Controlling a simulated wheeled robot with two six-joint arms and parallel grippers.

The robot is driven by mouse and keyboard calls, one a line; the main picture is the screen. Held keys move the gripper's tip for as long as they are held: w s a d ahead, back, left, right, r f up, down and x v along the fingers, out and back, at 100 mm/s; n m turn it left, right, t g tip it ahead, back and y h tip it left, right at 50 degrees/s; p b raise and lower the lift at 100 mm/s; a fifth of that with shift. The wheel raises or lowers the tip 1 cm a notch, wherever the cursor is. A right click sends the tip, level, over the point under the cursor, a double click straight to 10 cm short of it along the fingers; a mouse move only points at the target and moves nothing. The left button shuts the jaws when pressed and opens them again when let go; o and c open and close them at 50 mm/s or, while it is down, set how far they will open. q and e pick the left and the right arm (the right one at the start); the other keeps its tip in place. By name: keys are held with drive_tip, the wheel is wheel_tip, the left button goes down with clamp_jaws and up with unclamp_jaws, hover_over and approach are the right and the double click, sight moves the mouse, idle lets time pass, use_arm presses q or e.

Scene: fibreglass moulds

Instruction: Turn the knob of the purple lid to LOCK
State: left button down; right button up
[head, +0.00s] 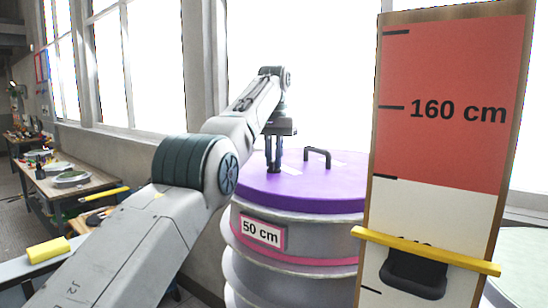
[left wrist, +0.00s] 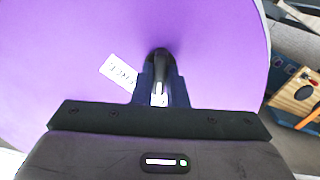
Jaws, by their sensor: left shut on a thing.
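The purple lid (head: 310,190) sits on a ribbed grey drum (head: 290,240) with a pink-edged "50 cm" label (head: 262,232). My left gripper (head: 274,167) points straight down at the lid's left part and is shut on the dark knob (left wrist: 161,57). In the left wrist view the lid (left wrist: 70,50) fills most of the picture, and the left gripper's fingers (left wrist: 160,90) hide much of the knob. A white label (left wrist: 118,72) lies left of the knob; its dark lettering is too blurred to read surely. A second pale mark lies between the fingers. My right gripper is not in view.
A black handle (head: 317,155) stands up from the lid behind the gripper. A tall red-and-white measuring board (head: 445,120) with a yellow bar (head: 425,250) stands in front at right, covering the drum's right side. Cluttered workbenches (head: 70,185) are at left.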

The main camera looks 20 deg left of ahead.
use_arm(q)
drive_tip(key=shift+n, duration=0.6)
drive_tip(key=c, duration=1.4)
unclamp_jaws()
drive_tip(key=shift+c, duration=0.2)
